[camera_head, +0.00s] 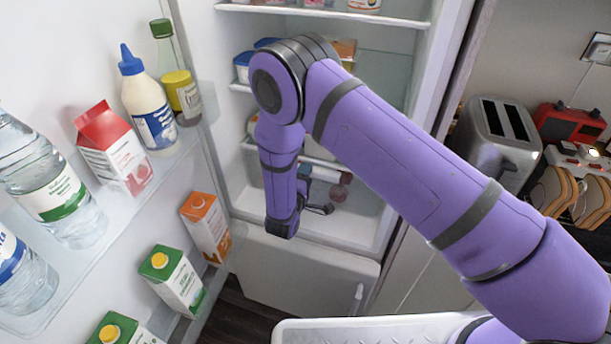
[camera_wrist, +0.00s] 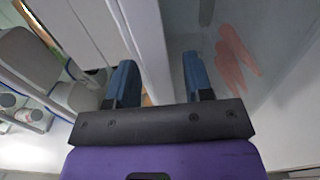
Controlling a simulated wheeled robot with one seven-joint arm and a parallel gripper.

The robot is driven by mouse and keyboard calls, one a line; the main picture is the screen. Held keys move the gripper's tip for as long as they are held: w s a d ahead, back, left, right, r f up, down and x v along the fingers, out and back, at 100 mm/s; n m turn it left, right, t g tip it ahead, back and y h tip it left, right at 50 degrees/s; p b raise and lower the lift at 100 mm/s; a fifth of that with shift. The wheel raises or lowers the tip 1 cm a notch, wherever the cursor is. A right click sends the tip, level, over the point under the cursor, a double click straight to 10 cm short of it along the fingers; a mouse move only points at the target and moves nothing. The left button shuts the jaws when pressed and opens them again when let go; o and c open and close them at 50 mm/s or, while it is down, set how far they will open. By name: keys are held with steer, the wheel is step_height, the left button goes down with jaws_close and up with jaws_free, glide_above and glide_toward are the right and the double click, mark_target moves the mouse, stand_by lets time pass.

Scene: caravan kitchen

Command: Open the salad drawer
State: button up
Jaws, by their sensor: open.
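The fridge stands open, and my arm reaches into its lower part in the head view. My gripper (camera_head: 318,209) is low in the compartment, partly hidden by my wrist. In the wrist view my gripper (camera_wrist: 160,78) shows two blue fingers spread apart, with a pale upright edge between and beyond them. A greyish see-through panel (camera_wrist: 270,30), likely the salad drawer, lies to the right, with blurred orange-red shapes (camera_wrist: 237,60) showing on or through it.
Fridge shelves with food lie above and behind my arm. A toaster (camera_head: 497,140) and red appliance (camera_head: 568,122) stand at right, outside the fridge.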

steer(key=shift+w, duration=0.15)
steer(key=shift+c, duration=0.2)
steer(key=shift+d, duration=0.1)
jaws_close()
steer(key=v, duration=1.7)
steer(key=shift+s, duration=0.35)
steer(key=shift+f, duration=0.15)
jaws_free()
steer(key=shift+w, duration=0.1)
steer(key=shift+o, duration=0.2)
